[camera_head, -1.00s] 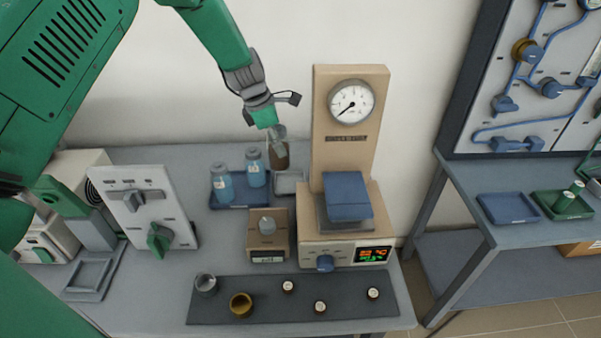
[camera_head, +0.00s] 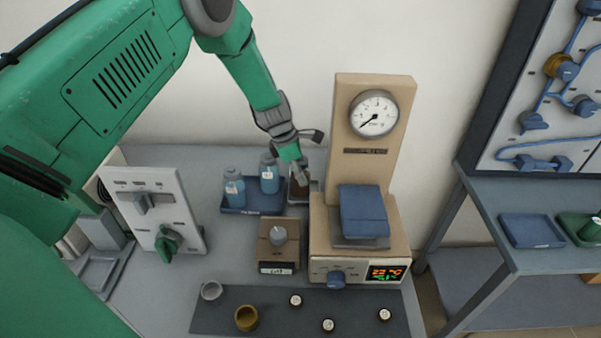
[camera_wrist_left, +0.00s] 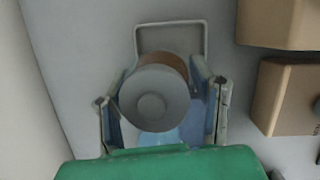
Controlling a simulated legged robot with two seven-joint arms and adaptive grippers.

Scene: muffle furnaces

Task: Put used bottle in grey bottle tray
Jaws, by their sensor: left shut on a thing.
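The used bottle (camera_head: 301,187), brown with a grey cap, is held upright between the fingers of my left gripper (camera_head: 295,165). In the left wrist view its round grey cap (camera_wrist_left: 155,98) sits between the two fingers, which close on it from both sides. The grey bottle tray (camera_head: 297,200) is at the back of the bench, left of the beige furnace. The bottle is at or just over this tray; I cannot tell whether its base touches. The tray's rim (camera_wrist_left: 172,23) shows beyond the bottle in the wrist view. My right gripper is out of view.
A blue tray (camera_head: 254,211) with two blue bottles (camera_head: 234,187) stands directly left of the grey tray. The beige gauge tower and furnace (camera_head: 368,240) are close on the right. A small beige device (camera_head: 278,245) stands in front. A dark mat (camera_head: 270,310) holds small pots and caps.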

